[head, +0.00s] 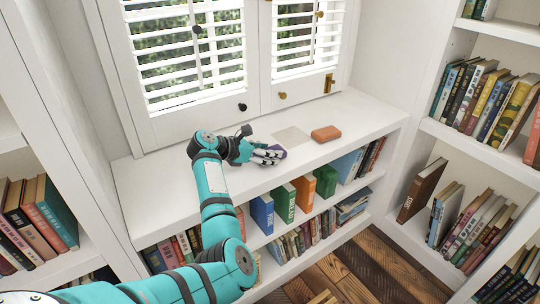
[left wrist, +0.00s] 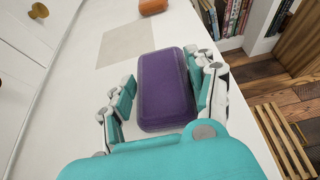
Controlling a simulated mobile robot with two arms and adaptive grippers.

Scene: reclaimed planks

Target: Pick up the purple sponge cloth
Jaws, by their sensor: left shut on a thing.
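The purple sponge cloth (left wrist: 166,90) is a rounded block lying between the fingers of my left gripper (left wrist: 168,95) in the left wrist view. The gripper is shut on it, with a finger along each long side. In the head view my left gripper (head: 270,156) is low over the white window ledge (head: 150,190), and the fingers mostly hide the cloth there. I cannot tell whether the cloth touches the ledge. My right gripper is not in view.
The shuttered window (head: 190,50) stands behind the ledge. Bookshelves (head: 430,125) flank it, with books below its front edge. The ledge's left part is clear.

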